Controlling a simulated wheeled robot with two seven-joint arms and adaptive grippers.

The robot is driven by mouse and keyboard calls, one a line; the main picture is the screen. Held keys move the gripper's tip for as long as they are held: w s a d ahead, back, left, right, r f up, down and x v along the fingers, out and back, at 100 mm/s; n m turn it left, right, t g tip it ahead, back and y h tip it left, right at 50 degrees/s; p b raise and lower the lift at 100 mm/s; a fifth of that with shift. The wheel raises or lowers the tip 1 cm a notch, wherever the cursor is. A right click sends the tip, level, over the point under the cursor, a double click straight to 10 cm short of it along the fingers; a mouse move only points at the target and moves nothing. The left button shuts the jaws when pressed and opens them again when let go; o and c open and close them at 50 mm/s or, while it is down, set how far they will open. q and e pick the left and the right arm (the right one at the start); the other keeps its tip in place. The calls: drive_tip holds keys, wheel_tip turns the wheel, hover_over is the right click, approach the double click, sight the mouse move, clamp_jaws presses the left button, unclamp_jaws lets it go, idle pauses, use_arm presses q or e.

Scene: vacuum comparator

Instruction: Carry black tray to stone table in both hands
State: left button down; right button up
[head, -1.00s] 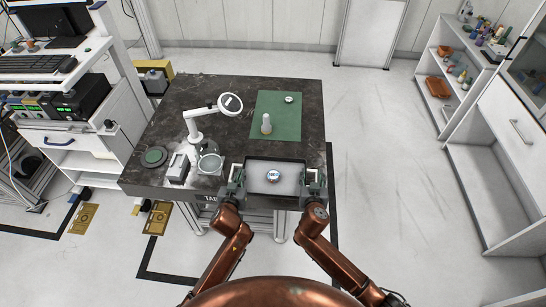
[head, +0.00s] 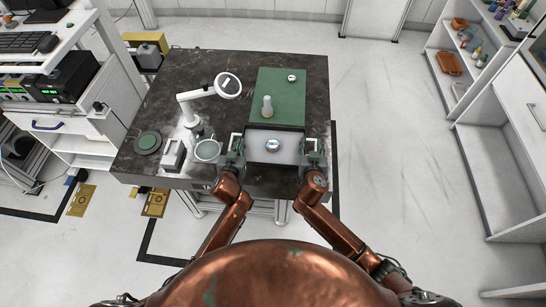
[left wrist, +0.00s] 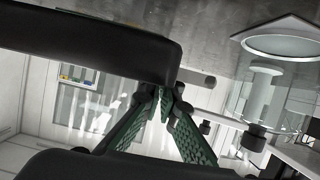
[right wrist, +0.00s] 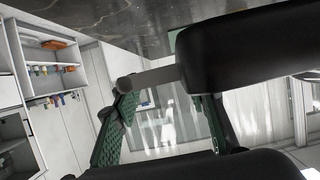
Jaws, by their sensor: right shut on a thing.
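The black tray (head: 284,157) has a pale grey inside and carries a small round disc (head: 273,145) with a blue-and-white face. It is over the front right part of the dark stone table (head: 230,130), just short of the green mat. Whether it touches the stone is hard to tell. My left gripper (head: 236,148) is at the tray's left handle; its fingertips look close together in the left wrist view (left wrist: 160,97), but their grip is unclear. My right gripper (head: 313,152) is shut on the tray's right handle, seen in the right wrist view (right wrist: 155,78).
The green mat (head: 291,92) bears a pale bottle-like piece (head: 267,106) and a small disc (head: 292,78). A white magnifier lamp (head: 187,108), a glass vessel (head: 207,150), a small box (head: 173,155) and a round green plate (head: 148,142) stand to the left. Shelves (head: 470,80) stand at right.

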use_arm(q)
drive_tip(key=shift+a+f, duration=0.1)
use_arm(e)
drive_tip(key=shift+f, duration=0.1)
